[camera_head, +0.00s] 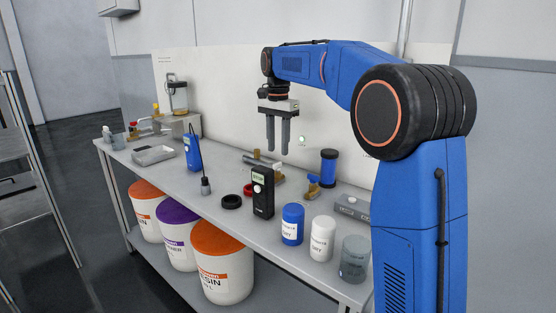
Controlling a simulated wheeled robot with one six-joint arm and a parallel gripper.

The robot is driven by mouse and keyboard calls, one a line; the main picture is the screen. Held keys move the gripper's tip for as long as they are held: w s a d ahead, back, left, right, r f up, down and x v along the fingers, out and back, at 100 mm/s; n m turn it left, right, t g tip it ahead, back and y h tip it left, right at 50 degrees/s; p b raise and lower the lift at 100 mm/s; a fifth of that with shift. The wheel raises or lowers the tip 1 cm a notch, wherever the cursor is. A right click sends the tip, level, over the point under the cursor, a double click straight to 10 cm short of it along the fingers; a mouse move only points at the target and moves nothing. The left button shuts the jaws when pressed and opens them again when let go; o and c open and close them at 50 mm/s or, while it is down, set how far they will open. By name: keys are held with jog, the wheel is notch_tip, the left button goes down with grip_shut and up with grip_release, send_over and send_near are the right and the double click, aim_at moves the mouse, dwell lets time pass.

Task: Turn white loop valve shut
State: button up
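My gripper (278,150) hangs over the back part of the bench, fingers pointing down, with a clear gap between them and nothing held. Below it and slightly left, a grey pipe with brass fittings (260,159) lies near the back of the bench; the gripper is above and apart from it. A brass valve with a blue handle (313,184) stands to the right, beside a blue cylinder with black ends (328,168). More small brass fittings (156,113) are at the far left. I cannot pick out a white valve handle or its position at this size.
A black handheld meter (263,193) stands mid-bench (217,209). A blue meter (193,152), a black ring (231,202) and a red ring (249,190) are left of it. Blue (292,224), white (322,239) and grey (354,260) jars line the front right. Buckets (222,265) stand below.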

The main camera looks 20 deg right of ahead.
aim_at(277, 166)
jog(key=shift+f, duration=2.65)
grip_shut()
